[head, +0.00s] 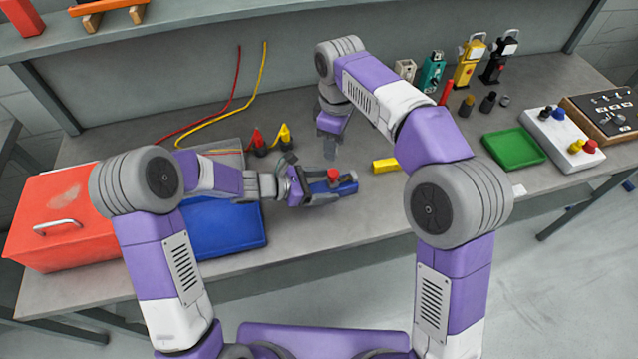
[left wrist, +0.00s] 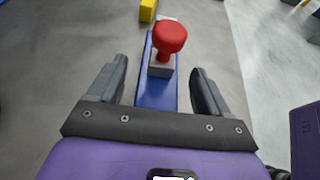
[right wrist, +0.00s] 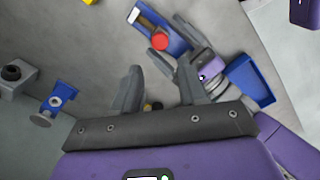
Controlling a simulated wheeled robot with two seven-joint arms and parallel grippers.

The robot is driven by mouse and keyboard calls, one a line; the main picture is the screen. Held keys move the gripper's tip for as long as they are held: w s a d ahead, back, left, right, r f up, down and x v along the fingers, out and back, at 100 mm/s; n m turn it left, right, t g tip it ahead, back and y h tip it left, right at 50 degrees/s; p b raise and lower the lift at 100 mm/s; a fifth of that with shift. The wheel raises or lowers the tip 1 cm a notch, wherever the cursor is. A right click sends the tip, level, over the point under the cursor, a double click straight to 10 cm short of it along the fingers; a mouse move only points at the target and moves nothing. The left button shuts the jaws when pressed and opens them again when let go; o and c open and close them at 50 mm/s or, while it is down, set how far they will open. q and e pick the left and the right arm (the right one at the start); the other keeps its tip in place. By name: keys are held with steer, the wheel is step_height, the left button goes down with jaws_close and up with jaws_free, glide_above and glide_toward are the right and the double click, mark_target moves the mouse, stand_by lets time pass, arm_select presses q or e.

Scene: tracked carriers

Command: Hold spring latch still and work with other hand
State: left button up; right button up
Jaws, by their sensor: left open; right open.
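The spring latch (head: 346,187) is a blue block with a red knob, lying on the grey bench; it also shows in the left wrist view (left wrist: 157,92) and right wrist view (right wrist: 178,39). My left gripper (head: 322,190) is open, with one finger on each side of the latch's near part. In the left wrist view gaps show between the block and both fingers, and the red knob (left wrist: 170,37) stands beyond them. My right gripper (head: 330,148) is open and empty, pointing down at the bench behind the latch.
A yellow block (head: 385,165) lies right of the latch. A blue tray (head: 225,225) and red toolbox (head: 65,215) are at left. A green tray (head: 514,147) and white button box (head: 552,140) are at right. Red and yellow plugs (head: 272,140) stand behind my left gripper.

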arm_select(q)
steer(key=shift+c, duration=0.4)
jaws_close()
arm_select(e)
steer(key=shift+c, duration=1.2)
arm_select(q)
steer(key=shift+a+f, duration=0.1)
arm_select(e)
steer(key=s+d+f+m+g+y, duration=0.1)
steer(key=m, duration=0.1)
steer(key=s+d+f+m+g+y, duration=0.1)
steer(key=f, duration=0.1)
steer(key=s+d+f+m+g+y, duration=0.1)
steer(key=d+f+m, duration=0.1)
steer(key=shift+s+f+m, duration=0.2)
steer(key=shift+s+m, duration=0.1)
steer(key=shift+s, duration=0.05)
jaws_close()
arm_select(q)
steer(key=shift+s+f, duration=0.1)
arm_select(e)
steer(key=s+d+f+m+t+y, duration=0.1)
steer(key=d+m+t+y, duration=0.3)
steer(key=m, duration=1.1)
steer(key=s+d+f+m+t+y, duration=0.2)
steer(key=d+m+t+y, duration=0.3)
steer(key=m, duration=1.1)
steer(key=shift+s+d+f+t+y, duration=0.3)
steer(key=shift+d+f+y, duration=0.25)
steer(key=shift+d+y, duration=1.2)
